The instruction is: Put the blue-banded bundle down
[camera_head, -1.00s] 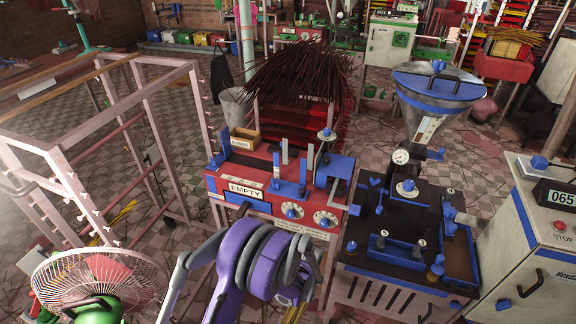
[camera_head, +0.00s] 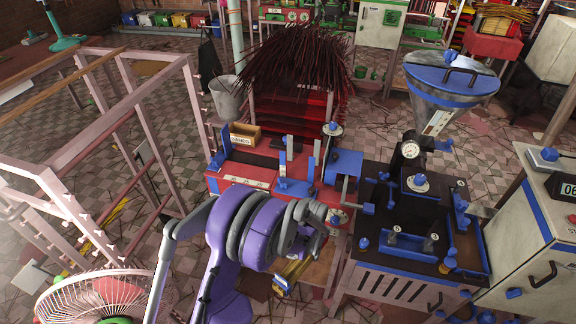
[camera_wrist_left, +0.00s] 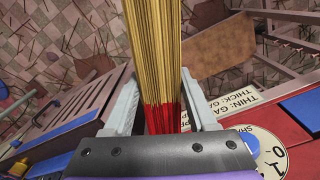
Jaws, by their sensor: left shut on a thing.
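The bundle is a sheaf of yellow sticks with red ends, seen close up in the left wrist view (camera_wrist_left: 160,50). My left gripper (camera_wrist_left: 161,100) is shut on it near the red ends, with a pale finger on each side. In the head view, a short yellow part of the bundle (camera_head: 293,270) shows below my purple left wrist, with a small blue patch beside it that may be its band. My wrist hides the rest there. No blue band shows in the wrist view. My right gripper is not in view.
A red and blue machine (camera_head: 238,172) stands just behind my left arm, with a dark, blue-trimmed machine (camera_head: 400,275) to its right. A pink rack frame (camera_head: 150,130) stands at the left and a fan (camera_head: 105,300) at the lower left. Tiled floor shows between them.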

